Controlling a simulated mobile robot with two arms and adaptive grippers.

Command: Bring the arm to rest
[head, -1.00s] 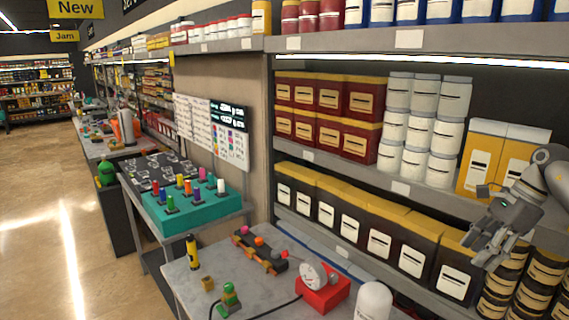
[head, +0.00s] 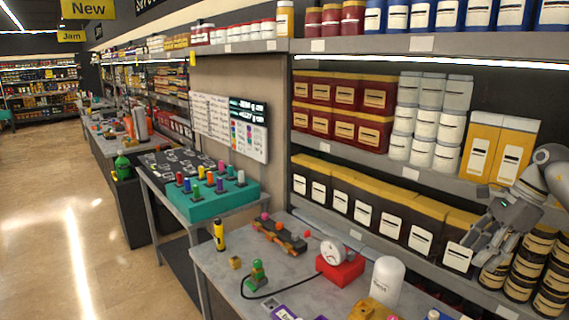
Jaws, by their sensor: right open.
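My right gripper (head: 492,242) shows at the right edge of the head view, with my grey arm coming in from the right. It is open and empty, in front of the stocked shelves and above the right end of the near table (head: 215,268). It touches nothing that I can see. My left gripper is not in view. On the near table stand a red-based gauge (head: 340,265) with a black cable, a white cylinder (head: 386,282) and a yellow part (head: 372,309) at the lower edge.
A yellow-black tool (head: 218,235), a small green figure-like part (head: 258,275) and a dark bar with coloured knobs (head: 279,236) are also on the near table. A teal block with coloured pegs (head: 212,202) stands on a table behind. Shelves (head: 450,186) line the right; the floor at left is clear.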

